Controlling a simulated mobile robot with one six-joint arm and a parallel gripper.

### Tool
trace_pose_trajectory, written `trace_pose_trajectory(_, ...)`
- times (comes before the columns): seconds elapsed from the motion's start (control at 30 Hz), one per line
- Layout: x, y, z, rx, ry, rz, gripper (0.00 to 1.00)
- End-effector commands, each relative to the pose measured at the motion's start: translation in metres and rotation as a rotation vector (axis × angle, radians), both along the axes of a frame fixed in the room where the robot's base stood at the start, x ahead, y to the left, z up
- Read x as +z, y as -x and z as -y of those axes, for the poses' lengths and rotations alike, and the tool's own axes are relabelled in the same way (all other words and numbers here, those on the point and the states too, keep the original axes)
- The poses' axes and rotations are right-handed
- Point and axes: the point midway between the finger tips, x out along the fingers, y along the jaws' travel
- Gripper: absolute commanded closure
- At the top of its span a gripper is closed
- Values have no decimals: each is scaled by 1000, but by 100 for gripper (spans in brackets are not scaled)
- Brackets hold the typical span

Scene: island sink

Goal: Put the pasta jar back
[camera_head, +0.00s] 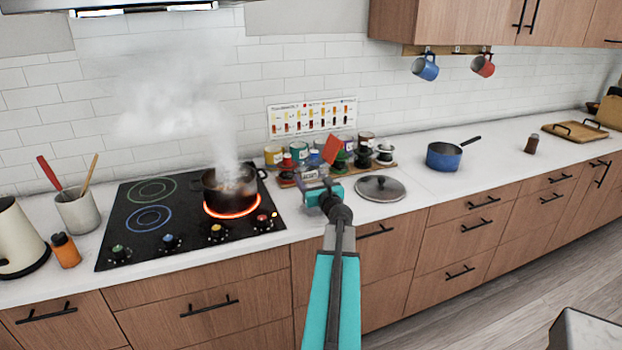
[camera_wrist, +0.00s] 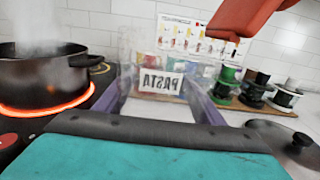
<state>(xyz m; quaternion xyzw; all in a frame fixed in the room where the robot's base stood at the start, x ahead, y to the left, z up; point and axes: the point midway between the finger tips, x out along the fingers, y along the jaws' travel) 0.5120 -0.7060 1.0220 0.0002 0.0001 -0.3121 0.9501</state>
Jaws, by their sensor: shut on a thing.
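The pasta jar (camera_wrist: 157,78) is clear, with a white PASTA label that reads mirrored in the wrist view. In the head view the jar (camera_head: 308,172) is small and partly hidden by my gripper (camera_head: 317,191). My gripper's two fingers (camera_wrist: 158,98) are shut on the jar's sides. The jar is in front of the rack, right of the hot pot; I cannot tell whether its base touches anything. An orange-red flat piece (camera_head: 331,149) sticks up beside the jar, also showing in the wrist view (camera_wrist: 262,18); whether it is the jar's lid is unclear.
A steaming black pot (camera_head: 228,187) stands on a glowing burner close left. Several jars (camera_head: 365,146) stand on a wooden spice rack (camera_head: 385,165) behind. A pot lid (camera_head: 380,188) lies close right. A blue saucepan (camera_head: 444,157) stands farther right, with clear counter around it.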

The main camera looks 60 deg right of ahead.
Motion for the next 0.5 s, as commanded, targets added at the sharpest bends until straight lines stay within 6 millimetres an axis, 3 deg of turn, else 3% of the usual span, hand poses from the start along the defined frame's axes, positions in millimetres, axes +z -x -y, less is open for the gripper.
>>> trace_pose_trajectory(0.5,-5,0,0,0,1,2,79)
